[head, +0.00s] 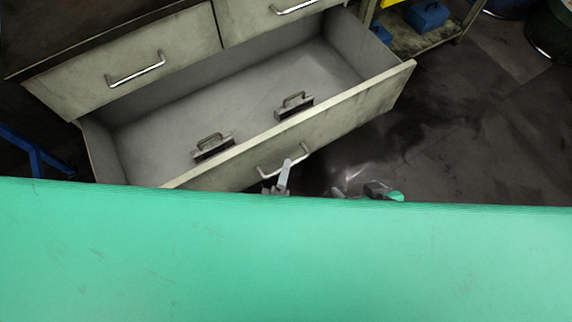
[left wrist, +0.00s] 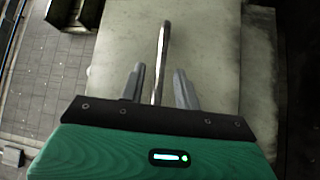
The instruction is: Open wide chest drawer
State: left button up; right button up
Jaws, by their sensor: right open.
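The wide chest drawer (head: 366,101) is pulled far out, and its inside shows in the head view. Its front carries a metal bar handle (head: 270,171), which also shows in the left wrist view (left wrist: 163,45). My left gripper (head: 284,172) is at this handle. In the left wrist view its two fingers (left wrist: 159,85) stand apart on either side of the bar, with gaps between. My right gripper (head: 367,190) is open, to the right of the handle and apart from the drawer, partly hidden by my green body.
Two dark metal pieces with loop handles, one nearer (head: 212,148) and one farther (head: 294,105), lie in the drawer. Shut smaller drawers (head: 135,85) are above. A shelf with blue boxes (head: 427,16) stands at the upper right. Bare floor (head: 470,130) lies to the right.

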pick_arm(q)
jog(key=v, duration=1.2)
jog(key=shift+s, duration=0.25)
pick_arm(e)
jog(key=shift+d+r, duration=0.2)
jog(key=shift+d, duration=0.1)
jog(key=shift+s+f, duration=0.15)
jog(key=shift+f, duration=0.05)
jog(key=shift+s, duration=0.1)
